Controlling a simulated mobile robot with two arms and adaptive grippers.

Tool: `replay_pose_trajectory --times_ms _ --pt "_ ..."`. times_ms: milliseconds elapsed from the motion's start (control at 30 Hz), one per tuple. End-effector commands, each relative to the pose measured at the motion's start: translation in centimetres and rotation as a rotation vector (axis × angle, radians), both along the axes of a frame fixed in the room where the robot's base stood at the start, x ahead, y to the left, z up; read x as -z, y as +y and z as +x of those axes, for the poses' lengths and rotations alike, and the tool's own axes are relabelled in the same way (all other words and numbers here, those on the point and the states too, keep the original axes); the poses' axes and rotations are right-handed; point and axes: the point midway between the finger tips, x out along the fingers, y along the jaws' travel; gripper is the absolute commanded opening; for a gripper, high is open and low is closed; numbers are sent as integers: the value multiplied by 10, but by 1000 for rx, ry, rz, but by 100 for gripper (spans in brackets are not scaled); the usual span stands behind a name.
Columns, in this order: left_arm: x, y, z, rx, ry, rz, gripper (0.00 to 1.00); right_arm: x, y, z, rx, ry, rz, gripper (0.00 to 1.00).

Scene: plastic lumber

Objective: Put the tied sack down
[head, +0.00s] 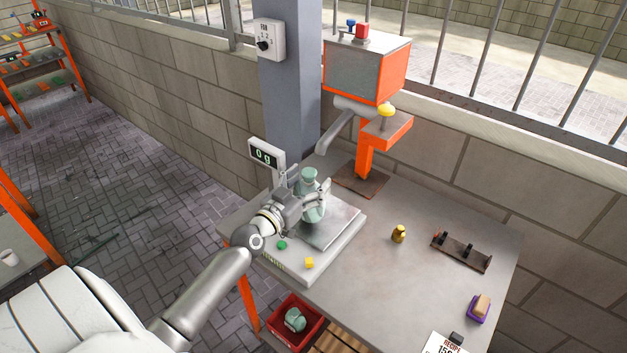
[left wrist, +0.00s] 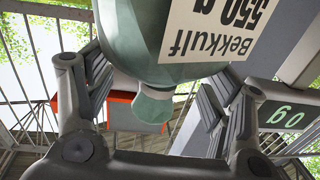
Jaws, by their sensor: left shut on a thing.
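The tied sack (head: 311,207) is pale green with a knotted top. It is in my left gripper (head: 308,198), whose fingers sit on either side of it, over the metal plate (head: 335,226) of the scale. I cannot tell the gap between sack and plate. My right gripper is not in view.
A green button (head: 282,244) and a yellow button (head: 309,263) are on the scale's front. An orange-framed machine (head: 367,70) stands behind. A brass weight (head: 398,234), a dark rack (head: 461,250) and a sponge (head: 481,304) are to the right. A red crate (head: 277,323) holds another sack.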

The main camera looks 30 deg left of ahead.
Motion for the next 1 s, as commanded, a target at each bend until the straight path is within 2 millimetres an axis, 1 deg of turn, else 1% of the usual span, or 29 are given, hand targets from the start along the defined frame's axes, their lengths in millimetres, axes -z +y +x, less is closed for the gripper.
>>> replay_pose_trajectory --times_ms 33,167,200,300,667,700,833,867,1000 --pt "-5 1 10 -2 -8 1 9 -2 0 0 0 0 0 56" --pt "-5 1 27 -2 -7 1 9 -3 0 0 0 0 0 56" --pt "6 1 25 0 -3 4 9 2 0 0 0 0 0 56" --pt "12 1 24 -1 -4 2 9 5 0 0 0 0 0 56" --pt "14 1 24 -2 -6 2 9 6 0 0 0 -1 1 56" --pt "16 0 24 0 0 1 78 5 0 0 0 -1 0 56" --pt "16 0 23 0 0 1 95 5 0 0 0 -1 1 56" --pt "16 0 23 0 0 1 98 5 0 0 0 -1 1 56" --pt "15 0 23 0 -1 1 98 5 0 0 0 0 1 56"
